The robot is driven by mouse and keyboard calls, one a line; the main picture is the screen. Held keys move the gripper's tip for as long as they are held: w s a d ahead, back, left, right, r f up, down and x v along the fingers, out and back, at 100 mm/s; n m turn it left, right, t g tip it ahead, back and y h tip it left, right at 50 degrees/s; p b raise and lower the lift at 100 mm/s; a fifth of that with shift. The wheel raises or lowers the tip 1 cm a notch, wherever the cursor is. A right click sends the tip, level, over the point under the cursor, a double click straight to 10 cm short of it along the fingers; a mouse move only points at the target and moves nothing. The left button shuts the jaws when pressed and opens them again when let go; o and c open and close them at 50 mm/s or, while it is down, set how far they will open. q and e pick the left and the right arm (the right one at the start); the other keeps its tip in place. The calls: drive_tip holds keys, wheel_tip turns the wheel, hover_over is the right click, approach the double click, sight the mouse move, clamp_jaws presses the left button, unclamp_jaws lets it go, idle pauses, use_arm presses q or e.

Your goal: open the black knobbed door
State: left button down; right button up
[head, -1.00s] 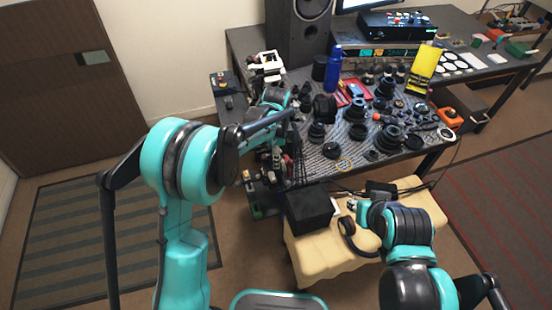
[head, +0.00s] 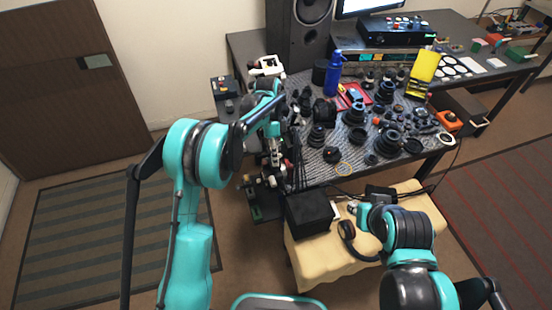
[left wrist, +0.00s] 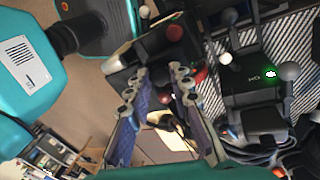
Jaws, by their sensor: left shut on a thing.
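The black knobbed door appears to be part of the dark unit (head: 268,190) at the table's left end. In the left wrist view a dark block (left wrist: 150,52) with a dark red knob stands just beyond my fingertips. My left gripper (head: 273,158) is at this unit. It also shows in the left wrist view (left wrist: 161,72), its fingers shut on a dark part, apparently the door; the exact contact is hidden. The door's opening angle cannot be made out. My right gripper (head: 353,207) is over the cream-covered stool, small and partly hidden by its arm.
The table (head: 312,172) holds many black lens parts, a blue bottle (head: 334,72) and a yellow case (head: 424,65). A black box (head: 309,212) and headphones (head: 347,237) lie on the cream stool (head: 312,262). A black device with a green light (left wrist: 262,85) is close right of my fingers.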

use_arm(q)
drive_tip(key=shift+w+a+r+g+h, duration=0.15)
drive_tip(key=shift+w+g+h, duration=0.15)
drive_tip(key=shift+g, duration=0.25)
drive_tip(key=shift+w+a+g+h, duration=0.2)
drive_tip(key=shift+w+g, duration=0.15)
drive_tip(key=shift+g, duration=0.2)
drive_tip(key=c, duration=1.3)
unclamp_jaws()
drive_tip(key=shift+c, duration=0.2)
drive_tip(key=shift+r, duration=0.1)
drive_tip(key=v, duration=1.2)
